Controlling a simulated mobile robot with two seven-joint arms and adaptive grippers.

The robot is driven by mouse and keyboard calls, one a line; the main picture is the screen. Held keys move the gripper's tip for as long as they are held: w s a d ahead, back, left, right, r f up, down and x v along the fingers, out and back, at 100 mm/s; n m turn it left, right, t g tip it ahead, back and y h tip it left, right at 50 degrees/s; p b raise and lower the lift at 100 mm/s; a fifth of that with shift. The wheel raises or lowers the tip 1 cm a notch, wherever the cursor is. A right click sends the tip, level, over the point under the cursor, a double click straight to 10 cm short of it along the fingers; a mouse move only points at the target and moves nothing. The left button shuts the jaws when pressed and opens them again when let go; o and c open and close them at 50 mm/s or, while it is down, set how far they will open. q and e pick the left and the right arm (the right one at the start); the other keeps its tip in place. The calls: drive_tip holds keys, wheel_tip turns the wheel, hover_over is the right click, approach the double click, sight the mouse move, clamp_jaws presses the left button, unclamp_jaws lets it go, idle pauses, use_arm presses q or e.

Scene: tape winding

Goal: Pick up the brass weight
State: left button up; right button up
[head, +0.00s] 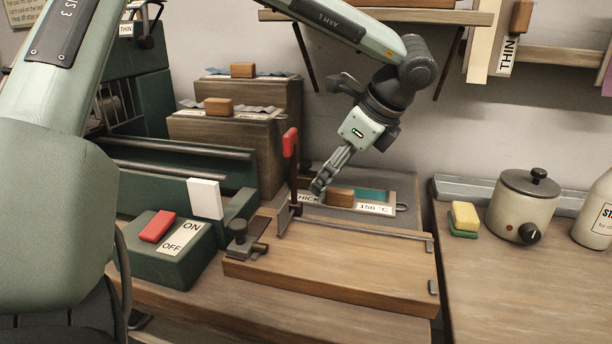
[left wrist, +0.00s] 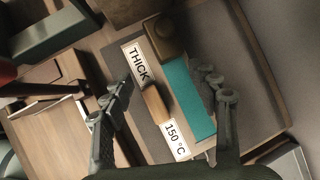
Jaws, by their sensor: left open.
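The brass weight (left wrist: 165,38), a dark brownish block with a rounded top, sits at the end of a teal strip (left wrist: 190,100) in the left wrist view. I cannot make it out in the head view, where my gripper covers that area. My left gripper (head: 318,186) is open and points down over the flat board at the back of the bench. In the left wrist view its fingers (left wrist: 167,80) spread either side of a wooden block (left wrist: 157,103) between THICK and 150 °C labels. The weight lies beyond the fingertips, apart from them. My right gripper is not in view.
A red-handled lever (head: 290,145) stands close left of the gripper. A wooden board (head: 335,265) with a metal rail lies in front. A green ON/OFF switch box (head: 165,250) is at left. A pot (head: 523,207) and a sponge (head: 464,216) stand on the right bench.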

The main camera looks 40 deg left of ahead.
sight(309, 166)
use_arm(q)
drive_tip(key=a+p, duration=0.1)
drive_tip(key=a, duration=0.4)
drive_tip(key=shift+a+f, duration=0.25)
drive_tip(key=shift+f, duration=0.3)
drive_tip(key=shift+r, duration=0.1)
clamp_jaws()
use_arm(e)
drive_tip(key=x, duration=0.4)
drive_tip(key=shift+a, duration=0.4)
